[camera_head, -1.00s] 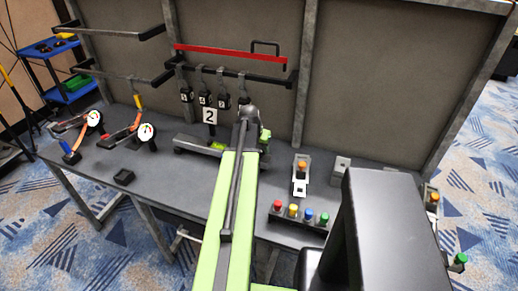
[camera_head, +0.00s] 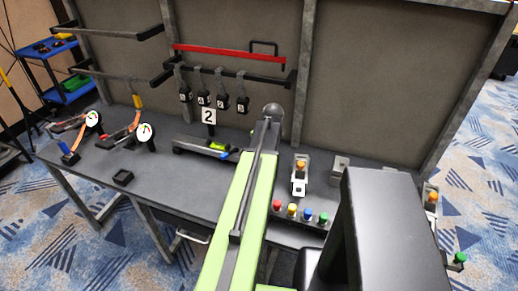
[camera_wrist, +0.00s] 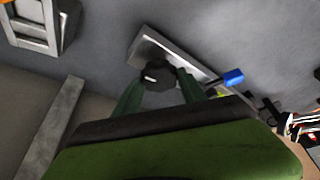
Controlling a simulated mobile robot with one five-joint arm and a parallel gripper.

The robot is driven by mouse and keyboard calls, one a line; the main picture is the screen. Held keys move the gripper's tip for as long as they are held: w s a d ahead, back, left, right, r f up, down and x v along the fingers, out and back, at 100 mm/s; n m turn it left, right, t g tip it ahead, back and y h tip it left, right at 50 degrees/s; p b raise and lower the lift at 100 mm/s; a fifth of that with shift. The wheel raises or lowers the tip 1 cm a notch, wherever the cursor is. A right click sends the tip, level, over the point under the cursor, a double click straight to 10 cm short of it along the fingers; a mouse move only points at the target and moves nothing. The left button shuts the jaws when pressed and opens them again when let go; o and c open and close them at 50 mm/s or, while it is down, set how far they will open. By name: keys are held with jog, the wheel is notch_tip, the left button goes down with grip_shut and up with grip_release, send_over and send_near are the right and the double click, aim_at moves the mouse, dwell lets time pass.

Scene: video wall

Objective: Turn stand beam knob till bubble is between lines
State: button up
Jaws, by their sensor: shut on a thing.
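The stand beam (camera_head: 187,142) is a grey bar on the bench, under a sign (camera_head: 209,117) with a "2". It carries a yellow-green level vial (camera_head: 217,146) with a blue part (camera_head: 221,155) beside it. The bubble and lines are too small to make out. In the wrist view, a dark round knob (camera_wrist: 156,73) with a white mark sits at the beam's near end. My gripper (camera_wrist: 160,82) has its two green fingers closed on either side of the knob. In the head view, my arm hides the knob and fingers.
Pushbuttons (camera_head: 292,209) in red, yellow, blue and green stand right of my arm. An orange-topped switch box (camera_head: 300,175) is behind them. Dark tags (camera_head: 203,100) hang behind the beam. Gauges (camera_head: 146,131) stand at the left. The bench's left front is mostly clear.

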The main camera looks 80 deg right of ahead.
jog(key=n, duration=0.2)
jog(key=n+t+y, duration=0.1)
jog(key=n, duration=0.1)
jog(key=n+y, duration=0.1)
jog(key=n, duration=0.1)
jog(key=shift+d, duration=0.35)
jog(key=n+y, duration=0.1)
jog(key=n, duration=0.2)
jog(key=n+y, duration=0.1)
jog(key=n, duration=0.2)
jog(key=shift+n+t, duration=0.3)
jog(key=o, duration=1.3)
jog(key=shift+o, duration=0.2)
jog(key=shift+r, duration=0.1)
